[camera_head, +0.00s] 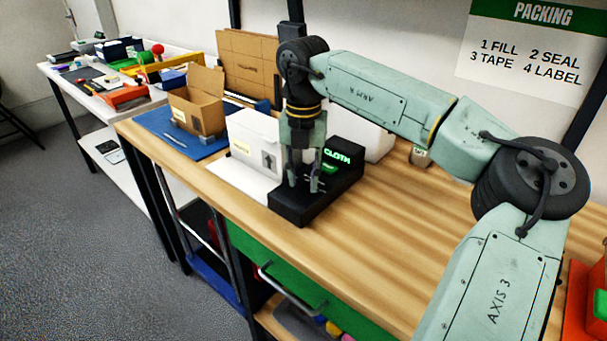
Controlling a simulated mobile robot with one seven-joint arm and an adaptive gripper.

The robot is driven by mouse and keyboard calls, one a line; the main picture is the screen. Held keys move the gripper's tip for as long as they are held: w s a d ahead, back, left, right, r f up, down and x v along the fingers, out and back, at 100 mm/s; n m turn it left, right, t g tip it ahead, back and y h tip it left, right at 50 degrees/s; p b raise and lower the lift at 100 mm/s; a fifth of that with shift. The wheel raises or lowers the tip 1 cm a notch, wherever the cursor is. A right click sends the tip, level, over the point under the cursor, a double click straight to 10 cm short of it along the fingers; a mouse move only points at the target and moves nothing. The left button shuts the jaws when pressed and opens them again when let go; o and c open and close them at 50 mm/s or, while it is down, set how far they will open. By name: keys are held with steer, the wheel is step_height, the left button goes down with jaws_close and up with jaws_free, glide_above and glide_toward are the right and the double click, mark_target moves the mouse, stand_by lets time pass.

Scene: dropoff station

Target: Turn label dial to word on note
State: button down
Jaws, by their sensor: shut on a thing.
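A black label machine (337,196) stands near the table's front edge. Its display (337,157) reads "CLOTH" in green letters, with a smaller green patch below. My gripper (303,184) points down over the machine's left part, its fingers closed around the dial, which is mostly hidden between them. A yellowish note (241,147) is on the front of the white box (257,132) just left of the machine. Its word is too small to read. Another small pale note (180,115) is on the open cardboard box (199,105), also unreadable.
The wooden table (400,235) is clear right of the machine. A white sheet (240,180) lies under the white box. A blue mat (160,122) lies under the cardboard box. A white object stands behind the machine. A "PACKING" sign (530,45) hangs on the wall.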

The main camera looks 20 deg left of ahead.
steer(key=n, duration=0.9)
steer(key=shift+n, duration=0.3)
stand_by(0.4)
steer(key=c, duration=1.2)
jaws_free()
steer(key=shift+c, duration=0.2)
steer(key=shift+r, duration=0.1)
